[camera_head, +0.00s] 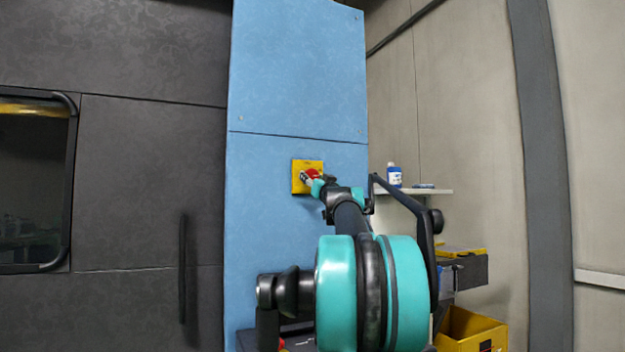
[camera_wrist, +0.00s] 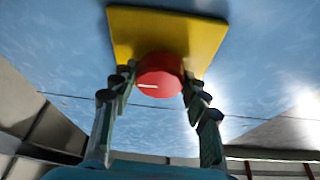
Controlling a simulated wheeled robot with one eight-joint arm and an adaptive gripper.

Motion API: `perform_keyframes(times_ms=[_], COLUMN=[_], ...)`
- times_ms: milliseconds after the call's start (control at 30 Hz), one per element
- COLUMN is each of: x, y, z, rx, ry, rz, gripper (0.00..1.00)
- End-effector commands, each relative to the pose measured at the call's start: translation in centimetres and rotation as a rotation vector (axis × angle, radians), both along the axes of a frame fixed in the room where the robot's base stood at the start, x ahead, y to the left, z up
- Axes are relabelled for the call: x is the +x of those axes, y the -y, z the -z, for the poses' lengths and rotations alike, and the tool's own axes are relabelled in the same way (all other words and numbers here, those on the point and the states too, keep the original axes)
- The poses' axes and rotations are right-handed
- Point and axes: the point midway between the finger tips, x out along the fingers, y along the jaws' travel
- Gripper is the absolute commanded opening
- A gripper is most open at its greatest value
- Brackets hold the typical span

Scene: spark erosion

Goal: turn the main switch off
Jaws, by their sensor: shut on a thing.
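The main switch is a round red knob (camera_wrist: 160,76) on a square yellow plate (camera_wrist: 190,35), fixed to a blue upright panel. In the wrist view a short white mark shows on the left part of the knob's face. In the head view the yellow plate (camera_head: 298,176) sits at mid height on the panel, with the red knob (camera_head: 313,174) partly hidden behind my gripper. My gripper (camera_wrist: 157,85) has one finger on each side of the knob and is shut on it. In the head view my gripper (camera_head: 314,180) reaches the plate from the lower right.
The blue panel (camera_head: 290,70) stands between a dark cabinet wall (camera_head: 150,180) and a beige wall (camera_head: 460,90). A small shelf (camera_head: 425,191) at right holds a white and blue bottle (camera_head: 394,176). A yellow bin (camera_head: 475,330) stands low at right.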

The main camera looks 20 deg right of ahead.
Motion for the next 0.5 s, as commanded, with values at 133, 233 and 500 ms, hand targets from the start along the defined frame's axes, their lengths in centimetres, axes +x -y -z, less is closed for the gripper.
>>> perform_keyframes(times_ms=[133,233,500], x=[0.02,0.03,0.03], y=[0.13,0.25,0.33], z=[0.02,0.02,-0.02], rx=[-0.085,-0.164,-0.415], ry=[0.003,0.005,0.013], rz=[0.001,0.002,0.001], gripper=[0.17,0.17,0.17])
